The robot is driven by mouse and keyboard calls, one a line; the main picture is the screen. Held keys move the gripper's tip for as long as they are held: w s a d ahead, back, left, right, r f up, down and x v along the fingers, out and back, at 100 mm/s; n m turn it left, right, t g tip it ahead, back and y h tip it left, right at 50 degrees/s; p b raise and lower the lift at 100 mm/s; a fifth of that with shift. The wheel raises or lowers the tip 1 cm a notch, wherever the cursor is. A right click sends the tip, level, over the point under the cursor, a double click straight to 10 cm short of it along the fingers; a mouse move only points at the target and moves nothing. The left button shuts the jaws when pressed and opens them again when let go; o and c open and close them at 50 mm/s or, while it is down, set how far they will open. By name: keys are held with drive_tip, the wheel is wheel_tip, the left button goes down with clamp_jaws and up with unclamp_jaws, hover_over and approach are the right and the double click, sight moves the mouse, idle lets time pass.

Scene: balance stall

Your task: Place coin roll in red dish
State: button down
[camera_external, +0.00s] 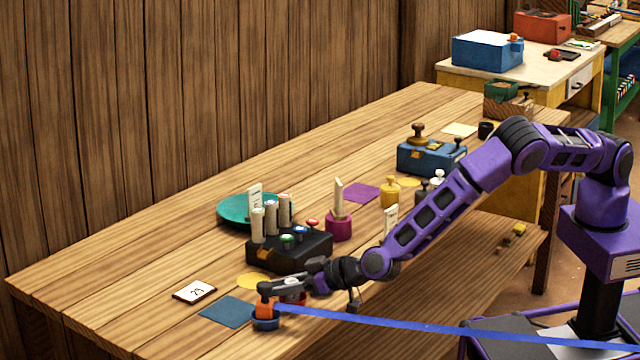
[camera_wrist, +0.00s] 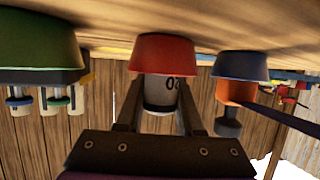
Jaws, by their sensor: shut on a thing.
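The camera_wrist picture is upside down. My gripper (camera_wrist: 157,100) is shut on the coin roll (camera_wrist: 160,92), a pale cylinder with dark digits. The red dish (camera_wrist: 163,53) is right at the fingertips, and its rim covers the far end of the roll. I cannot tell whether the roll touches the dish bottom. In the external view my gripper (camera_external: 283,287) is low over the table's front edge, with the pale roll (camera_external: 291,282) at the fingers. The red dish (camera_external: 302,297) is mostly hidden there by the gripper.
A blue dish (camera_external: 265,323) holding an orange piece (camera_external: 266,306) stands close by. The wrist view shows a green dish (camera_wrist: 38,42) on the other side. A black rack (camera_external: 290,252) with upright rolls stands behind. A blue strip (camera_external: 430,326) crosses the front.

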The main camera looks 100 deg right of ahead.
drive_tip(key=shift+f, duration=0.2)
drive_tip(key=c, duration=0.5)
unclamp_jaws()
drive_tip(key=shift+c, duration=0.2)
drive_tip(key=shift+r, duration=0.1)
drive_tip(key=shift+s+r, duration=0.1)
drive_tip(key=shift+r, duration=0.05)
drive_tip(key=v, duration=1.1)
drive_tip(key=shift+s+a+r, duration=0.1)
drive_tip(key=shift+s+a, duration=0.05)
drive_tip(key=shift+s, duration=0.2)
